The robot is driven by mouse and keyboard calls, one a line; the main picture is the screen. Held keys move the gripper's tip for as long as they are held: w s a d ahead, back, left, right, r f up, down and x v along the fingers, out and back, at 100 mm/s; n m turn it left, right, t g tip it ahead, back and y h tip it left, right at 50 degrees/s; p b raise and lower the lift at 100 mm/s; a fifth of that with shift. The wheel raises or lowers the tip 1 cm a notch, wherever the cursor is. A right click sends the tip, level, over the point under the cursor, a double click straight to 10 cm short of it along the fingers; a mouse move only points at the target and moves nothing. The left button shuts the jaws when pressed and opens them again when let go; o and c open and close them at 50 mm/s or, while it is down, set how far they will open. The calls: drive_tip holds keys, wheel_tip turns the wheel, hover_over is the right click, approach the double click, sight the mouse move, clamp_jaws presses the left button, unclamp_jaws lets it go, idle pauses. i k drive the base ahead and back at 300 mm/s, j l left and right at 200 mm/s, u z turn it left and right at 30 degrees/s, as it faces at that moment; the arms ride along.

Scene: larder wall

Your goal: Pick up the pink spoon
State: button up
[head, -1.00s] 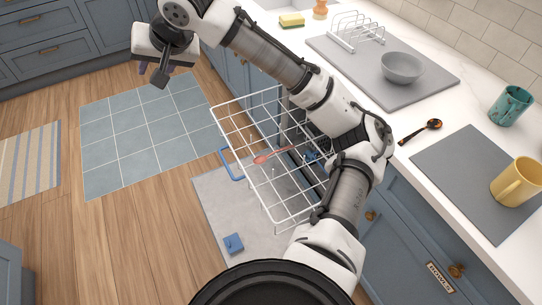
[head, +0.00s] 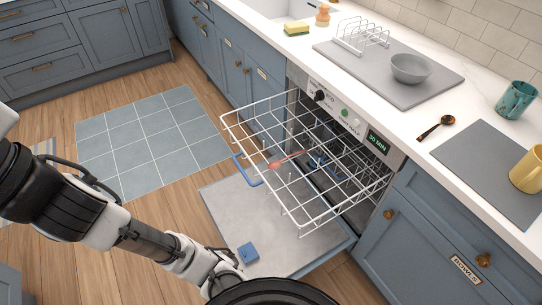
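The pink spoon (head: 287,160) lies in the white wire dishwasher rack (head: 301,229), which is pulled out over the open dishwasher door (head: 225,204). The spoon is a salmon-pink colour and sits near the left-middle of the rack, in plain view. Nothing of mine covers the rack or the spoon.
A blue block (head: 248,253) sits on the lowered door. The counter holds a dark spoon (head: 436,127), a grey bowl (head: 411,68), a teal mug (head: 516,100), a yellow mug (head: 527,170) and a dish rack (head: 361,36). Floor left of the door is clear.

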sight(274, 164)
drive_tip(key=j+z, duration=0.15)
drive_tip(key=j, duration=0.3)
drive_tip(key=i+j+z, duration=0.1)
drive_tip(key=j, duration=0.4)
drive_tip(key=i+j+z, duration=0.2)
drive_tip(key=i+j, duration=0.15)
drive_tip(key=j, duration=0.2)
